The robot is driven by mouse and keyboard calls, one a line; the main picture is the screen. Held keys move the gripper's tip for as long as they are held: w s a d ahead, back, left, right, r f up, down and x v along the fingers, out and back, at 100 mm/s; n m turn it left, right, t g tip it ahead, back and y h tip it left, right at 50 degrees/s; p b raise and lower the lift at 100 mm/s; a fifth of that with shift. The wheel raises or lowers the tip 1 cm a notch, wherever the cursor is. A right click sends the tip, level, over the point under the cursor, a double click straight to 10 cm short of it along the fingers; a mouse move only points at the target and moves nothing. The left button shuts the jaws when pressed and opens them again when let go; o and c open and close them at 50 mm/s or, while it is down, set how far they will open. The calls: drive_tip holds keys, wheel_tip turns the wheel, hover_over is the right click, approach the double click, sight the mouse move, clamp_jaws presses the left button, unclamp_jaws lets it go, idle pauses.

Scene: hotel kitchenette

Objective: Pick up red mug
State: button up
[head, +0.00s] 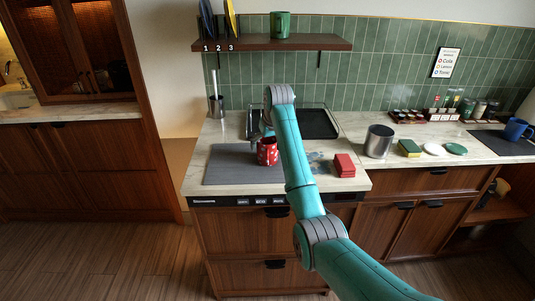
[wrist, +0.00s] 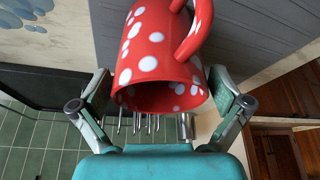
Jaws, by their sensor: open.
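The red mug with white dots (head: 267,154) stands upright on the grey mat (head: 225,168) on the counter, partly hidden by my arm in the head view. In the wrist view the mug (wrist: 150,50) fills the upper middle, its open rim facing my gripper and its handle (wrist: 198,25) toward the upper right. My gripper (wrist: 166,90) is open, with one finger on each side of the mug near the rim. Whether the fingers touch it I cannot tell. In the head view my gripper is mostly hidden behind my arm.
A red block (head: 344,165) and a metal canister (head: 379,141) stand right of the mat. A dark tray or sink (head: 318,124) lies behind. A green mug (head: 280,24) is on the shelf (head: 315,42). A blue mug (head: 517,129) stands far right.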

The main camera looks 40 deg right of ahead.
drive_tip(key=shift+w+f, duration=0.2)
drive_tip(key=shift+f, duration=0.3)
drive_tip(key=c, duration=1.3)
